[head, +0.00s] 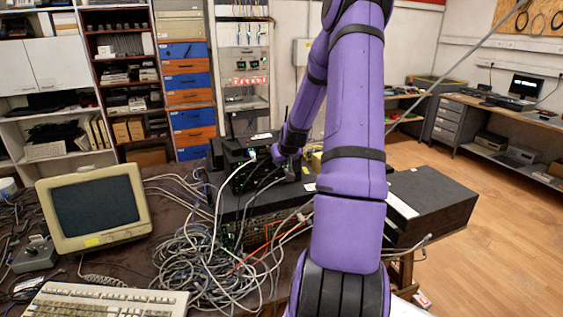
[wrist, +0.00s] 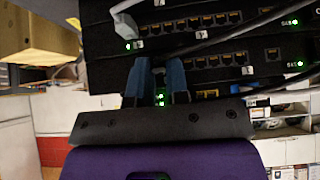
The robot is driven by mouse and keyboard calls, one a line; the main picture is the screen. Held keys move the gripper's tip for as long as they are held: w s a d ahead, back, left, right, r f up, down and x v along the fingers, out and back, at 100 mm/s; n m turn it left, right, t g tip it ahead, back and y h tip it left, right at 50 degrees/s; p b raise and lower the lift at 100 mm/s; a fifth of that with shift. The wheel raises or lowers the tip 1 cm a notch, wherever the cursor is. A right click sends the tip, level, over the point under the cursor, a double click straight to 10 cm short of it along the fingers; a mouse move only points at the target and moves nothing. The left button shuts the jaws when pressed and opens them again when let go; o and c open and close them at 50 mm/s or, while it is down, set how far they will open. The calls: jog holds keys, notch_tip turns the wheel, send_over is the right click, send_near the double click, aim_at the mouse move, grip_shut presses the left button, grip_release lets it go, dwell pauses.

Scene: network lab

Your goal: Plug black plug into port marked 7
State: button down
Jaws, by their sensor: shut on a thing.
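My gripper (wrist: 159,68) shows its two blue fingers in the wrist view, close to the front of stacked black switches (wrist: 104,44). It is shut on a small dark thing between the fingertips, apparently the black plug, mostly hidden by the fingers. A black cable (wrist: 225,34) runs from near the fingertips to the upper right. Rows of ports (wrist: 205,24) face the gripper, with small white tags too small to read. I cannot tell which is port 7 or whether the plug touches a port. In the head view my gripper (head: 284,158) is small beside the black equipment.
A grey plug with a pale cable (wrist: 124,22) sits at the upper row, just left of the fingers. A large tangle of grey cables (head: 205,262) lies on the table, beside an old monitor (head: 95,207) and a keyboard (head: 105,301). A long black case (head: 432,203) stands right.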

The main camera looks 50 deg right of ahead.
jog(key=shift+w, duration=0.1)
jog(key=c, duration=1)
grip_release()
jog(key=shift+c, duration=0.2)
jog(key=v, duration=1)
jog(key=shift+s+r, duration=0.25)
jog(key=shift+r, duration=0.05)
jog(key=shift+a, duration=0.2)
